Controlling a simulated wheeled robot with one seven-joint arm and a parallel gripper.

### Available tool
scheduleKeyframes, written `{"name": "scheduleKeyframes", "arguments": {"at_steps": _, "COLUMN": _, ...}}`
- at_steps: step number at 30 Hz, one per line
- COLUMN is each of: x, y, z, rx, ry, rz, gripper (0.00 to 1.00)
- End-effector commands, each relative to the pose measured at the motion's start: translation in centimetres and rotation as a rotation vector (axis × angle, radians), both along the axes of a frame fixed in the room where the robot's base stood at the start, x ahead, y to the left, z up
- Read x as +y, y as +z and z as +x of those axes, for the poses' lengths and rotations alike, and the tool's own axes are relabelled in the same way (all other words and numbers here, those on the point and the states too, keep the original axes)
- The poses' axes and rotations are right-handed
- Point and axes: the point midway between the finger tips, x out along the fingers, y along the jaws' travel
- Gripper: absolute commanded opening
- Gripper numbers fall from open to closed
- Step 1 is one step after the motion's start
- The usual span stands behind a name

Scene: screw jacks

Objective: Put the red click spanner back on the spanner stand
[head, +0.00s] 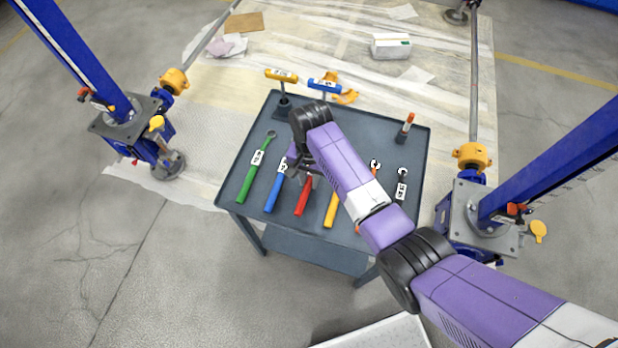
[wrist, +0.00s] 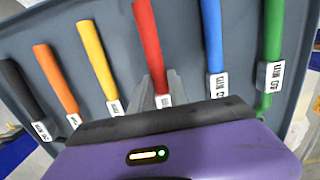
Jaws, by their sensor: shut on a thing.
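The red spanner (head: 303,198) lies in line with the other spanners on the dark grey table, its upper part hidden by my arm. In the wrist view its red handle (wrist: 150,45) points away, with a white label at the near end. My gripper (wrist: 168,88) is shut on the red spanner close to that label. I cannot tell whether it is lifted off the table. A dark upright with a yellow crossbar (head: 282,75) stands at the table's back left. A blue crossbar (head: 324,86) shows beside it, its lower part hidden. I cannot tell which piece is the spanner stand.
Green (head: 252,172) and blue (head: 274,192) spanners lie left of the red one; yellow (head: 331,209), orange (head: 375,166) and black (head: 401,184) ones lie right. An orange-handled tool (head: 408,120) stands at the table's right. Blue screw jacks (head: 75,55) flank the table.

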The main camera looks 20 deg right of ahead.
Motion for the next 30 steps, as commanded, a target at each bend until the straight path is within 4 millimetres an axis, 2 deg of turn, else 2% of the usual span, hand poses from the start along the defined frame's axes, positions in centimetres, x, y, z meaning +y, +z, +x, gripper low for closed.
{"name": "scheduleKeyframes", "arguments": {"at_steps": 2, "x": 0.0, "y": -0.2, "z": 0.1, "rx": -0.001, "ry": 0.0, "rz": 0.0, "gripper": 0.0}}
{"name": "scheduleKeyframes", "arguments": {"at_steps": 3, "x": 0.0, "y": -0.3, "z": 0.0, "rx": 0.0, "ry": 0.0, "rz": 0.0, "gripper": 0.25}}
{"name": "scheduleKeyframes", "arguments": {"at_steps": 6, "x": 0.0, "y": -0.2, "z": 0.0, "rx": 0.0, "ry": 0.0, "rz": 0.0, "gripper": 0.43}}
{"name": "scheduleKeyframes", "arguments": {"at_steps": 15, "x": 0.0, "y": -0.1, "z": 0.0, "rx": 0.0, "ry": 0.0, "rz": 0.0, "gripper": 0.43}}
{"name": "scheduleKeyframes", "arguments": {"at_steps": 19, "x": 0.0, "y": 0.6, "z": 0.1, "rx": -0.003, "ry": 0.0, "rz": 0.0, "gripper": 0.43}}
{"name": "scheduleKeyframes", "arguments": {"at_steps": 23, "x": -0.1, "y": 2.5, "z": 0.2, "rx": -0.004, "ry": 0.0, "rz": 0.001, "gripper": 0.43}}
{"name": "scheduleKeyframes", "arguments": {"at_steps": 30, "x": -0.2, "y": 7.5, "z": 0.5, "rx": -0.005, "ry": 0.0, "rz": 0.0, "gripper": 0.43}}
